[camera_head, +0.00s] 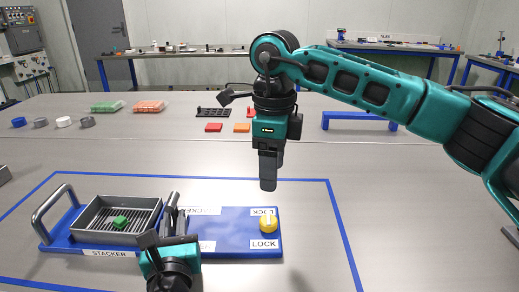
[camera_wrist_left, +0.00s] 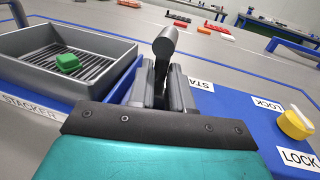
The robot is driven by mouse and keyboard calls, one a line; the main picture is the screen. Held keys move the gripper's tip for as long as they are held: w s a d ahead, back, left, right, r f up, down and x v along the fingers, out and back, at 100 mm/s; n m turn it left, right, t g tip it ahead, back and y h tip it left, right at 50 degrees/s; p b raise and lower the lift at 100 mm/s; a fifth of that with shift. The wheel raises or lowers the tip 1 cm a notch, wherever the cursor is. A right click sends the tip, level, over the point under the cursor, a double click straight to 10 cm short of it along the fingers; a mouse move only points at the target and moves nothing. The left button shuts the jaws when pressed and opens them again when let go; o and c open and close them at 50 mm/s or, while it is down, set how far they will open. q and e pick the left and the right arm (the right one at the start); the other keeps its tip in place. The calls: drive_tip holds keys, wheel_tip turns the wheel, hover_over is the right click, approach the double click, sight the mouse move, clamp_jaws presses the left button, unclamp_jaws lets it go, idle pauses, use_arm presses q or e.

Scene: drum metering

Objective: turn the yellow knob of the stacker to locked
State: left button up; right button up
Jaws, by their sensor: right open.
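The stacker is a blue base (camera_head: 230,246) carrying a grey ribbed tray (camera_head: 95,205) with a green block (camera_head: 120,223) in it. The yellow knob (camera_head: 268,224) sits at the base's right end, between two labels that read LOCK. A pale mark on it seems to point toward the far label. It also shows in the left wrist view (camera_wrist_left: 295,122). My left gripper (camera_head: 172,225) has its fingers closely around the grey handle (camera_wrist_left: 164,42) right of the tray and appears shut on it. My right gripper (camera_head: 268,183) points down, open and empty, above and beyond the knob.
Blue tape (camera_head: 340,225) outlines the area around the stacker. A red block (camera_head: 213,127), an orange block (camera_head: 241,128), a black rack (camera_head: 213,112) and several small rings lie farther back. A blue stand (camera_head: 360,115) is behind my right arm. The table right of the stacker is clear.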

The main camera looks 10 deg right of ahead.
use_arm(q)
drive_tip(key=o, duration=0.4)
drive_tip(key=shift+o, duration=0.2)
